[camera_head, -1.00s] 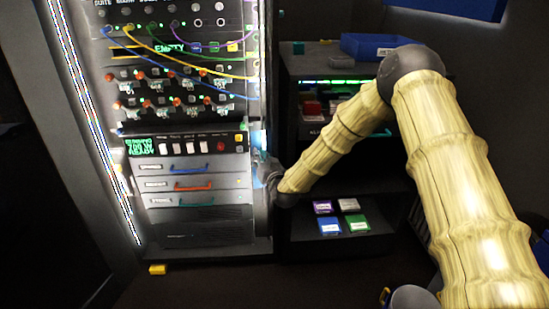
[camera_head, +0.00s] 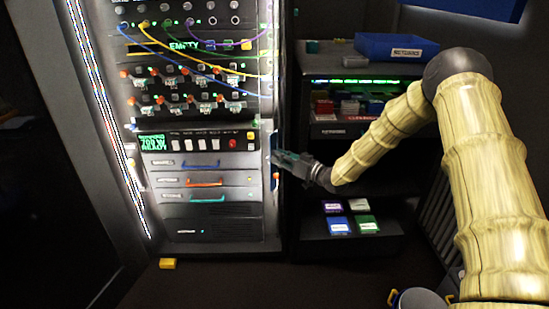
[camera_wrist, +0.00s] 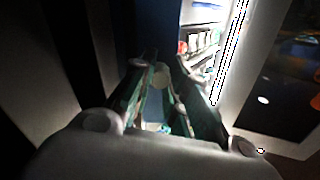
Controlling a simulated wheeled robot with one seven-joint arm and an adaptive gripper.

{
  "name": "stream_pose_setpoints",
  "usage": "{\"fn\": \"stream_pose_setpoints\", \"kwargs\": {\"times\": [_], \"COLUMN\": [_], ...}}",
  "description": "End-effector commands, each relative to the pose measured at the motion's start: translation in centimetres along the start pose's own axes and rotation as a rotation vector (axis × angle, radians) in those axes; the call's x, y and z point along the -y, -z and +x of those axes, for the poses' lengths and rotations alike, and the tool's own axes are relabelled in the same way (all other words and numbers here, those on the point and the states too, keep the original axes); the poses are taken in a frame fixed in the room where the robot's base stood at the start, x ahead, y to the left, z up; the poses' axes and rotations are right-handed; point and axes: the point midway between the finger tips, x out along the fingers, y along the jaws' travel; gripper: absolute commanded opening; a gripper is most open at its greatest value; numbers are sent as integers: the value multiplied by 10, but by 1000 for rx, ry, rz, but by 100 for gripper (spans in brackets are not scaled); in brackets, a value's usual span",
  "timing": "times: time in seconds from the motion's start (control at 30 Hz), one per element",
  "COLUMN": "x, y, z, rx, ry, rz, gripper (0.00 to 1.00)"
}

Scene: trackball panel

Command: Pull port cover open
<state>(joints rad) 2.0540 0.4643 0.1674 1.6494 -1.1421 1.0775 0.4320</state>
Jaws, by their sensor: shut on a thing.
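My gripper (camera_head: 279,157) is at the right front edge of the rack, beside the panel with the green display.
The rack (camera_head: 215,225) has colored cables and drawers with blue, red and teal handles. A dark shelf (camera_head: 345,250) with small colored boxes stands to the right. A blue bin (camera_head: 397,47) sits on its top. A yellow block (camera_head: 167,263) lies on the floor.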

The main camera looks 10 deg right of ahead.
Motion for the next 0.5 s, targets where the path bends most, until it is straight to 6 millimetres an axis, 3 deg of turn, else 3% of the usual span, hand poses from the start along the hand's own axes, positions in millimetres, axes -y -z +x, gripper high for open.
{"fn": "stream_pose_setpoints", "kwargs": {"times": [0.5], "x": [-5], "y": [6], "z": [-3], "rx": [3], "ry": [37], "rz": [-2], "gripper": [0]}}
